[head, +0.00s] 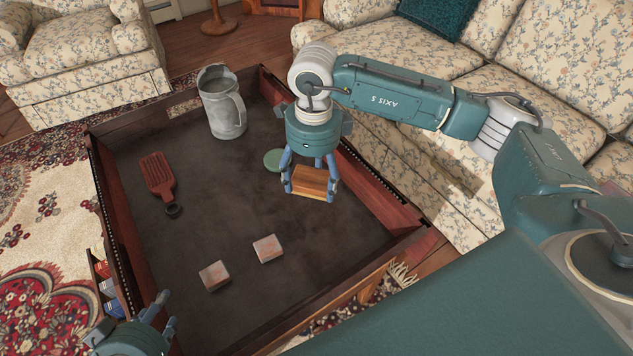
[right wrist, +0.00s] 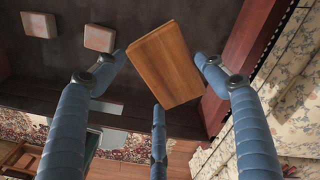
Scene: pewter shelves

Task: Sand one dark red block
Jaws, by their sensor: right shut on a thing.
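Two small blocks with dull reddish-pink tops lie apart on the dark floor of the wood-rimmed table tray: the left block (head: 215,275) and the right block (head: 267,248). My right gripper (head: 311,185) is shut on an orange-brown wooden block (head: 310,181), held above the tray near its right side. In the right wrist view the wooden block (right wrist: 165,64) sits tilted between the fingers, and the two reddish blocks show at top left. My left gripper (head: 166,312) is at the tray's near left corner, partly cut off by the frame; nothing shows in its fingers.
A grey metal pitcher (head: 222,105) stands at the back of the tray. A dark red paddle-like tool (head: 158,178) lies at the left, and a green disc (head: 273,159) lies behind my right gripper. The tray's raised wooden rim (head: 118,225) surrounds them. Its middle is clear.

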